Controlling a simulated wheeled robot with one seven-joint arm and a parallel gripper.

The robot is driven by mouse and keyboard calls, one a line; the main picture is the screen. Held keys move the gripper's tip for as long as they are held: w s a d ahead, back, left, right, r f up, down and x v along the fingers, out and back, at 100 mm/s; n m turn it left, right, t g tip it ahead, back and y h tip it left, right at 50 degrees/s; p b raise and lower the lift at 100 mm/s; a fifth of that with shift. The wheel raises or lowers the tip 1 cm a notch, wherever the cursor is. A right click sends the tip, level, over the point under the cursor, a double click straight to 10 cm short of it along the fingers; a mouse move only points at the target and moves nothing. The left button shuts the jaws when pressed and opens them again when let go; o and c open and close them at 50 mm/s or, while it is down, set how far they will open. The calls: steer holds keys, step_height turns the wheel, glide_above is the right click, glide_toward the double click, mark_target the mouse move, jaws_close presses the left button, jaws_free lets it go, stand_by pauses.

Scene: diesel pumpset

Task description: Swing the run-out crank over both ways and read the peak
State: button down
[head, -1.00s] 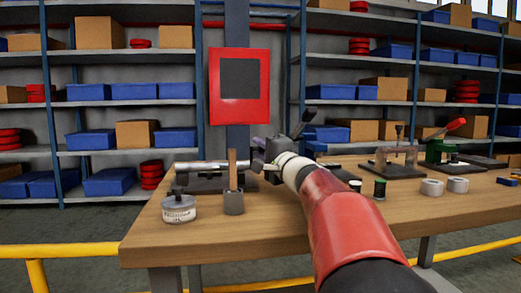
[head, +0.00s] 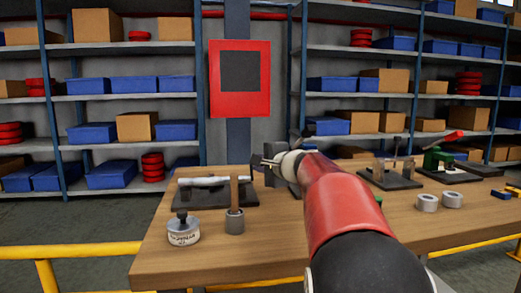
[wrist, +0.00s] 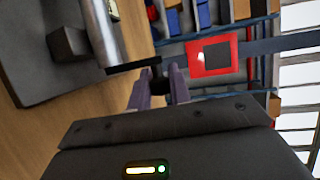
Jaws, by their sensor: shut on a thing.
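The run-out rig shows a pale silver shaft (head: 205,181) lying across a dark base plate (head: 186,198) on the bench. In the wrist view the shaft (wrist: 104,32) is at upper left. My gripper (head: 257,161) is just right of and above the shaft's right end. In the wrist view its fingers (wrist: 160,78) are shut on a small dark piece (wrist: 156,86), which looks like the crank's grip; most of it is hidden. I cannot make out a dial or a peak reading.
Other fixtures (head: 390,178) and grey rings (head: 427,202) are at right. A red-framed dark panel (head: 262,79) stands behind.

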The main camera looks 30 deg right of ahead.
steer(key=shift+w+d+f+m+g, duration=0.1)
steer(key=shift+w+f+m+g, duration=0.2)
steer(key=shift+g, duration=0.65)
steer(key=shift+w+d+f+m+g, duration=0.1)
steer(key=shift+w+m+g, duration=0.25)
steer(key=shift+g, duration=0.6)
steer(key=c, duration=1.3)
jaws_free()
steer(key=v, duration=0.7)
steer(key=shift+s, duration=0.35)
steer(key=shift+r, duration=0.15)
